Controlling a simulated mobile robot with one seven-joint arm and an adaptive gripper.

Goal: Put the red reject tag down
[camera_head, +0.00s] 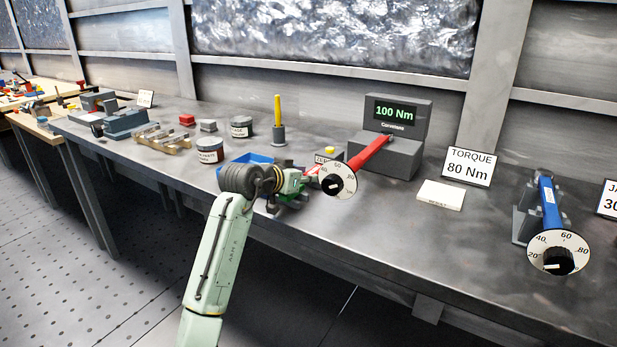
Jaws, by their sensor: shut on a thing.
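My gripper (291,194) is over the middle of the long grey bench, left of the round white dial. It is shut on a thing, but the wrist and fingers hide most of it. The red reject tag cannot be made out clearly; only a small red patch shows beside the fingers, and I cannot tell if it is the tag or part of the red wrench. A flat white plate (440,195) with small, unreadable lettering on its front lies on the bench to the right, apart from my gripper.
A red torque wrench (372,152) with a dial rests at the grey tester (397,120) reading 100 Nm. A blue bin (236,165) and tins (209,151) are left. Bare bench (400,225) lies in front of the plate.

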